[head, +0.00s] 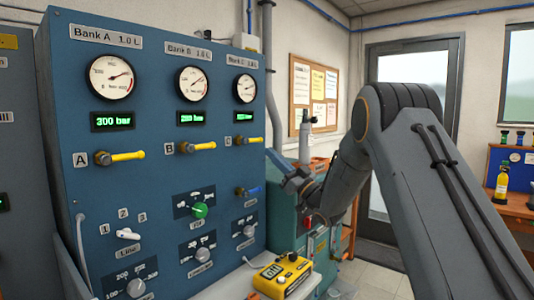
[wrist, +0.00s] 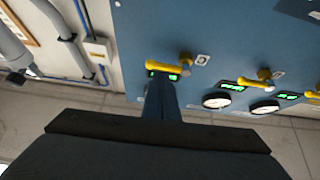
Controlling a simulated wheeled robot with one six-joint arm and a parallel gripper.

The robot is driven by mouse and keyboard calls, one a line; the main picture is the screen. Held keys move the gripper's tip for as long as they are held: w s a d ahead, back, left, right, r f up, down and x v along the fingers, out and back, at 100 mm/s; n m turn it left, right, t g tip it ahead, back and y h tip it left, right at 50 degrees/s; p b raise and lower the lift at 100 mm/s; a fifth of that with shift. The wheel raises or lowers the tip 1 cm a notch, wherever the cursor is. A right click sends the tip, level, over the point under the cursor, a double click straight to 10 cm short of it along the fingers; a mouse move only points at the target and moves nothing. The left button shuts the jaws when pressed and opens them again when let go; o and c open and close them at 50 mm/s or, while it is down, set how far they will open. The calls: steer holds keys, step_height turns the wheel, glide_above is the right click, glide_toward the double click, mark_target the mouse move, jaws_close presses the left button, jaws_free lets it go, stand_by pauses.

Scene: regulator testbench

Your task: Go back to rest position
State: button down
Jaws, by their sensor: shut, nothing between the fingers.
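My gripper (head: 288,180) is at the right edge of the blue test panel (head: 150,180), at the end of my bent arm. In the wrist view its fingers (wrist: 162,98) are together and empty, in front of the panel. Yellow valve handles stand at A (head: 127,156), B (head: 200,147) and C (head: 250,141). A yellow handle (wrist: 163,67) lies just beyond the fingertips in the wrist view; I cannot tell contact. A blue handle (head: 248,191) is below C. The Bank A display (head: 113,121) reads 300 bar.
A yellow handheld device (head: 283,277) sits on the ledge below the panel. A green cabinet (head: 284,222) stands behind my gripper. A glass door (head: 397,70) is behind my arm.

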steer(key=b+v, duration=0.2)
steer(key=v, duration=0.7)
step_height(320, 180, down, 7)
steer(key=w+d+m+h, duration=0.2)
steer(key=m+h, duration=0.4)
steer(key=h, duration=0.5)
steer(key=s+d+f+m+g+h, duration=0.35)
steer(key=s+f+g+h, duration=0.25)
steer(key=s+f, duration=0.5)
steer(key=s+f+g, duration=0.3)
steer(key=s, duration=0.7)
steer(key=s+f+g, duration=0.4)
steer(key=s, duration=0.7)
steer(key=s+a+f+g+h, duration=0.1)
steer(key=s+f+g, duration=0.2)
steer(key=s, duration=0.7)
steer(key=shift+s+f+g, duration=0.15)
steer(key=shift+f+g, duration=0.15)
steer(key=shift+f, duration=0.05)
